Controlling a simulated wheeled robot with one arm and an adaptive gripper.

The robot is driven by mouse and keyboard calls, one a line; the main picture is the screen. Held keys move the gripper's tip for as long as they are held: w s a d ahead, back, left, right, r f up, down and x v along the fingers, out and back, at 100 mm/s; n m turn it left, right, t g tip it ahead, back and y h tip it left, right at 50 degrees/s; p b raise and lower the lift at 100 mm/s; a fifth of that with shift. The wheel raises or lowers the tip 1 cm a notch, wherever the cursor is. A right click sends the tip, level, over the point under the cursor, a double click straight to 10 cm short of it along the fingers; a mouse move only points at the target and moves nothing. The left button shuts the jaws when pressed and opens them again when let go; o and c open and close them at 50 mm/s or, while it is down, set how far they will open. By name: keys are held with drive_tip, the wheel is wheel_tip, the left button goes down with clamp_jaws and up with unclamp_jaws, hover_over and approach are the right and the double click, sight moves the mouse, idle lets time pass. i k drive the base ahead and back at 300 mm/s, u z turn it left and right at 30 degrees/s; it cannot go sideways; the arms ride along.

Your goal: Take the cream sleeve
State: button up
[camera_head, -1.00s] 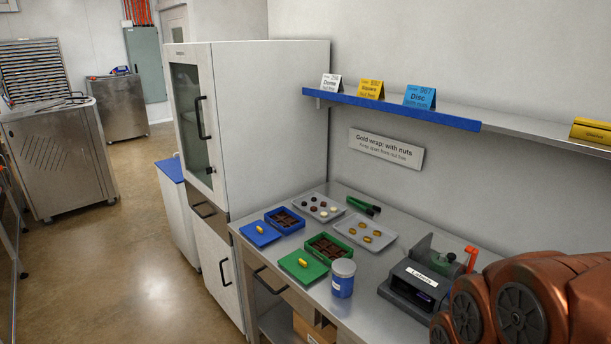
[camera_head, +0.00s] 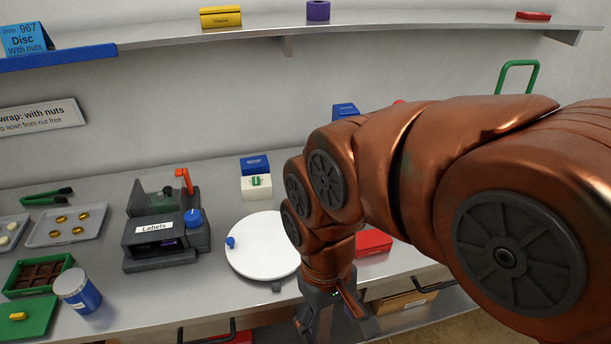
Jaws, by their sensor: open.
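A small cream box-like thing (camera_head: 257,187) with a green mark stands on the metal counter left of my arm. It may be the cream sleeve, but it is too small to be sure. A blue box-like thing (camera_head: 254,165) sits right behind it. My gripper (camera_head: 322,325) points down at the counter's front edge, below and right of the cream thing and well apart from it. It is open, with nothing seen between its fingers; its tips are near the bottom of the picture.
A round white turntable (camera_head: 262,247) lies between the cream thing and my gripper. A label machine (camera_head: 165,235) stands left of it. A red box (camera_head: 373,242) is partly hidden behind my arm. A shelf (camera_head: 370,28) runs above.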

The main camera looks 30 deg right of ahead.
sight(263, 191)
drive_tip(key=z, duration=0.3)
drive_tip(key=k, duration=0.6)
drive_tip(key=u, duration=0.65)
drive_tip(key=i, duration=1.1)
drive_tip(key=u, duration=0.45)
